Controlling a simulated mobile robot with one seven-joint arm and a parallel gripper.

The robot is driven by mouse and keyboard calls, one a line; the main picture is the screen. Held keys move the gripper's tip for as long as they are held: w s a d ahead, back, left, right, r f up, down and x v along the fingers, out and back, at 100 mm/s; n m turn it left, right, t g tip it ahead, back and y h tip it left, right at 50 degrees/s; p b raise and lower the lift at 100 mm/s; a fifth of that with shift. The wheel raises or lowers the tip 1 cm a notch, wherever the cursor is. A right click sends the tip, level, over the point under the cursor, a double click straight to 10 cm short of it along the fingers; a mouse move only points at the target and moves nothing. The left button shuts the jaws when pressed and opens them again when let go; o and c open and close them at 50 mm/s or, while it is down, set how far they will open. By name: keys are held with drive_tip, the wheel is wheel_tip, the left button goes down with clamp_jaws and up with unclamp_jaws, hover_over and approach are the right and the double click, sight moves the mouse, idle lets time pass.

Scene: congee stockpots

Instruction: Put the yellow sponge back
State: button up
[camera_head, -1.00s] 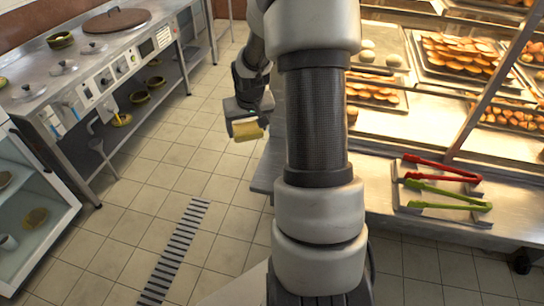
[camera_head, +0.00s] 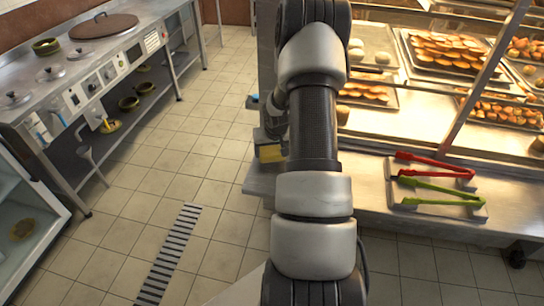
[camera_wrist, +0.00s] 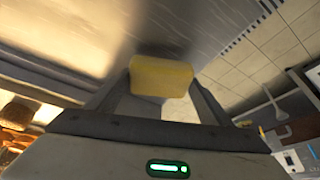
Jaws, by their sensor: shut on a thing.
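The yellow sponge (camera_wrist: 161,77) is held between the fingertips of my gripper (camera_wrist: 158,92) in the wrist view. In the head view the sponge (camera_head: 270,153) shows just left of my arm, near the corner of the metal counter. My gripper (camera_head: 268,137) is shut on it and partly hidden behind my arm. In the wrist view a grey metal surface lies beyond the sponge; I cannot tell whether the sponge touches it.
A display case with food trays (camera_head: 445,55) stands at the right. Red tongs (camera_head: 435,165) and green tongs (camera_head: 440,192) lie on a tray there. A metal stove counter (camera_head: 75,75) with pot lids stands at the left. The tiled floor (camera_head: 195,150) between is clear.

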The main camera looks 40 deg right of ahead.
drive_tip(key=shift+f, duration=0.95)
drive_tip(key=shift+f, duration=0.1)
drive_tip(key=shift+f+b, duration=0.2)
drive_tip(key=shift+b, duration=0.1)
drive_tip(key=o, duration=1)
drive_tip(key=shift+r, duration=0.1)
drive_tip(key=shift+r+p, duration=0.4)
drive_tip(key=p+v, duration=0.2)
drive_tip(key=v, duration=0.9)
drive_tip(key=shift+s+a+r, duration=0.15)
drive_tip(key=shift+s+r, duration=0.05)
drive_tip(key=shift+r, duration=0.05)
